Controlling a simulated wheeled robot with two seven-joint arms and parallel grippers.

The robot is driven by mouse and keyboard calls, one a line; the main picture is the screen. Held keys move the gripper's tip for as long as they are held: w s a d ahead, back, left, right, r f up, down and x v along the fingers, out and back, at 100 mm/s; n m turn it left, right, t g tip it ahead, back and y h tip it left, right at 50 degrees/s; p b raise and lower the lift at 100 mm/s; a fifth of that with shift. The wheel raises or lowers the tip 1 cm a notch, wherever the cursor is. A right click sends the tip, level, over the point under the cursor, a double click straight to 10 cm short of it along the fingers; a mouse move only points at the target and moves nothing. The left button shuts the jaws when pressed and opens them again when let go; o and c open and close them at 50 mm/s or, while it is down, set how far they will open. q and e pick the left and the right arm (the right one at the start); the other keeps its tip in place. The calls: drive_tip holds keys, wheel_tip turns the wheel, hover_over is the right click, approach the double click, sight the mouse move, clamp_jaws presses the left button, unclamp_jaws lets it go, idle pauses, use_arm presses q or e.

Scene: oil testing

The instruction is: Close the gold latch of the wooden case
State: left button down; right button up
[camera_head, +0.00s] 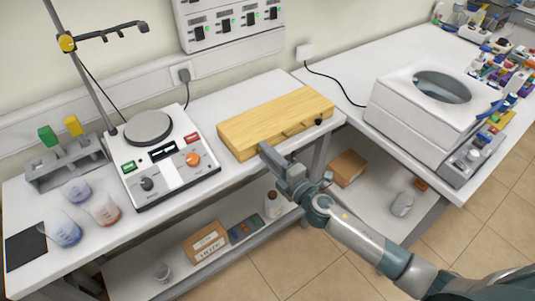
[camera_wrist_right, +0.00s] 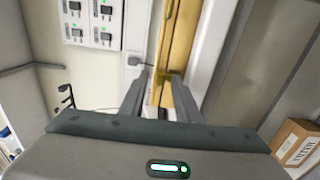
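The closed wooden case (camera_head: 272,115) lies on the white bench in the head view, its front face toward me. It also shows in the right wrist view (camera_wrist_right: 180,48), running upward beyond the fingers. My right gripper (camera_head: 268,155) is at the left part of the case's front face. In the right wrist view my right gripper (camera_wrist_right: 160,76) has its fingers apart, with the case's edge beyond the gap. The gold latch is too small and too close in colour to the wood to make out clearly. I cannot tell whether a finger touches it. My left gripper is out of view.
A hot plate device (camera_head: 160,160) stands left of the case, with beakers (camera_head: 104,208) farther left. A white bath unit (camera_head: 430,105) stands to the right. A cardboard box (camera_head: 347,167) sits on the lower shelf. The bench behind the case is clear.

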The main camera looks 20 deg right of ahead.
drive_tip(key=shift+s+d, duration=0.1)
drive_tip(key=b+v, duration=0.5)
drive_tip(key=v, duration=1.2)
drive_tip(key=shift+s, duration=0.1)
